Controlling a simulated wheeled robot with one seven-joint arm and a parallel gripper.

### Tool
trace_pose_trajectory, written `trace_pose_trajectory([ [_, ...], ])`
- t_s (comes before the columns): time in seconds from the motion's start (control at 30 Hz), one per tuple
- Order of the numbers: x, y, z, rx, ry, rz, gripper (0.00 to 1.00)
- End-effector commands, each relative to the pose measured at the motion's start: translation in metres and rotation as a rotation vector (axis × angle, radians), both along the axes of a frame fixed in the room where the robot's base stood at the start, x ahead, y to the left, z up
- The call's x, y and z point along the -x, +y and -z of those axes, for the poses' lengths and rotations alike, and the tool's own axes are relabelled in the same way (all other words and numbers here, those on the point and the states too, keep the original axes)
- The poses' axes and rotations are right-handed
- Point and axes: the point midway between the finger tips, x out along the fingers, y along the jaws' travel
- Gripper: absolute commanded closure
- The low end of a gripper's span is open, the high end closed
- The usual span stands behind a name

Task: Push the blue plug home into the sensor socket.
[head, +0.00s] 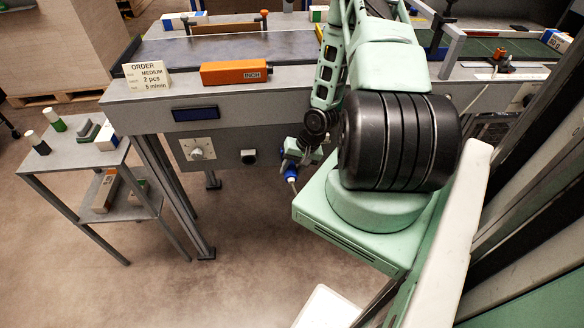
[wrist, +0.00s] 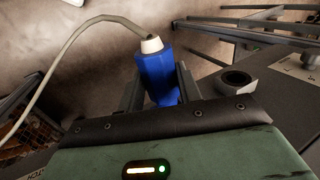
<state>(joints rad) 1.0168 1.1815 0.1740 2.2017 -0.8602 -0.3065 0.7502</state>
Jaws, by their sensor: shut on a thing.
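The blue plug (wrist: 155,78) has a white collar and a pale cable, and sits between my gripper's fingers (wrist: 160,88) in the wrist view. In the head view the plug (head: 291,172) hangs at my gripper (head: 298,158), in front of the conveyor's front panel. My gripper is shut on the plug. A dark round socket (wrist: 236,80) stands out from the grey panel to the right of the plug in the wrist view; it also shows in the head view (head: 248,156), left of my gripper. Plug and socket are apart. The plug's front end is hidden.
A white plate with a knob (head: 198,150) is on the panel left of the socket. An orange INCH box (head: 236,72) and an order card (head: 147,76) stand above. A small side table (head: 75,155) stands left. The floor between is clear.

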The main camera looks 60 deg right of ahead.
Motion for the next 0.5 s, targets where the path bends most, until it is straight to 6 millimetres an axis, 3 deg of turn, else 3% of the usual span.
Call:
trace_pose_trajectory([
  [0.5,-0.0037,-0.0038,-0.0005,-0.001,-0.002,0.0,1.0],
])
